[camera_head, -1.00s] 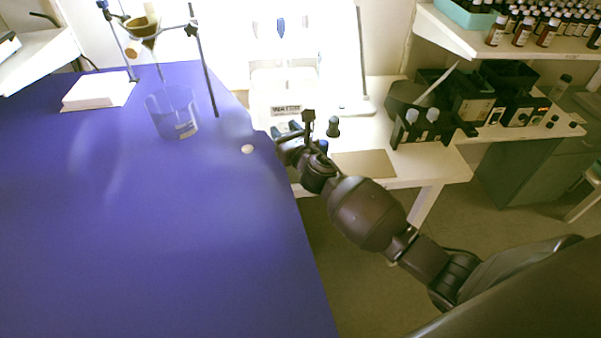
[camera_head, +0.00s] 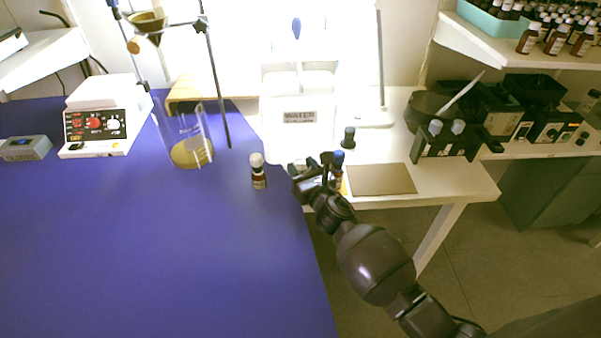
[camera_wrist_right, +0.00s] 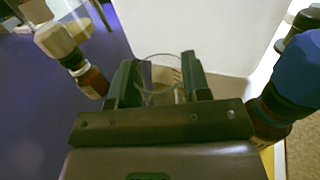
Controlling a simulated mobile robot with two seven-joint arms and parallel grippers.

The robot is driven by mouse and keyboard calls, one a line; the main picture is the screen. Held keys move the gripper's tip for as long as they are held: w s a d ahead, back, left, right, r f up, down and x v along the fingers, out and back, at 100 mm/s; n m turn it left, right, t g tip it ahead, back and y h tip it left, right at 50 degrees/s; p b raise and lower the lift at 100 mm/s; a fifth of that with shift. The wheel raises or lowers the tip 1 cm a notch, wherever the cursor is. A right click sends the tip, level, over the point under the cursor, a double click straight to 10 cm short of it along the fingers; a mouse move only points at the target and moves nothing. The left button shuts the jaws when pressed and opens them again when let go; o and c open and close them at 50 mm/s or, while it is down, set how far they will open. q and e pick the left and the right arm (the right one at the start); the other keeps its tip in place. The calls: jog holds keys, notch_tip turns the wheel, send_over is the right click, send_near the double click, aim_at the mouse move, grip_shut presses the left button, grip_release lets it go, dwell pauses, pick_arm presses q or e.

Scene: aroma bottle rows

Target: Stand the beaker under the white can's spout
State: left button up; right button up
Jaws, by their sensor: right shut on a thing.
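The white can (camera_head: 312,135), labelled WATER, stands beyond the blue table's right edge. Its spout is not clear to me. My right gripper (camera_head: 312,172) is just in front of the can's lower part. In the right wrist view, its fingers (camera_wrist_right: 160,78) are shut on a small clear glass beaker (camera_wrist_right: 163,86). The beaker's round rim shows between the fingertips, with the white can's wall (camera_wrist_right: 195,30) close beyond it. The beaker is hard to make out in the head view. My left gripper is not in view.
A white-capped brown bottle (camera_head: 258,172) stands left of my right gripper, and a blue-capped one (camera_head: 337,170) close right. A larger glass beaker (camera_head: 190,140) stands on the blue table (camera_head: 150,240). A dark-capped bottle (camera_head: 348,138) is behind right. The table front is clear.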

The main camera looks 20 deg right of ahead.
jog(key=shift+f, duration=0.95)
jog(key=shift+r, duration=0.35)
jog(key=shift+f, duration=0.35)
jog(key=o, duration=0.8)
jog(key=shift+r, duration=0.1)
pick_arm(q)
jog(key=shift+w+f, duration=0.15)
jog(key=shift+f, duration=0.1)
pick_arm(e)
jog(key=shift+o, duration=0.5)
jog(key=shift+r, duration=0.15)
